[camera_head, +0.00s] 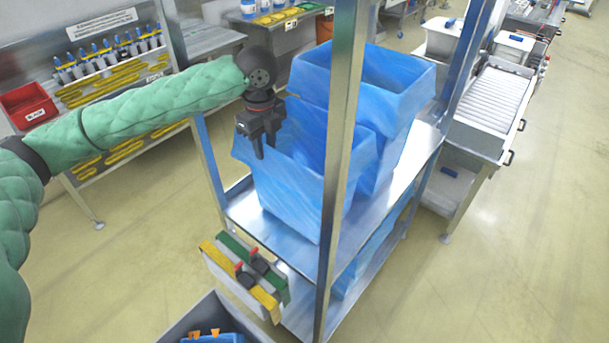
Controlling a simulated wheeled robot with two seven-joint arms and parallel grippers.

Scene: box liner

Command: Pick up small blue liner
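Blue liners stand on the upper shelf of a metal rack (385,213). The smaller, nearer blue liner (290,195) stands at the front left of the shelf with its open top up. A taller blue liner (400,95) stands behind it, partly hidden by the rack post. My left gripper (262,146) points down at the rear left rim of the smaller liner and overlaps it in the picture. I cannot tell whether its fingers touch the liner or how far apart they are. My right gripper is not in view.
The upright rack post (340,170) stands in front of the liners. Cards in yellow and green (245,268) hang at the rack's front left. A grey bin (225,312) with blue material is at the bottom. A tool bench with a red bin (28,106) stands left.

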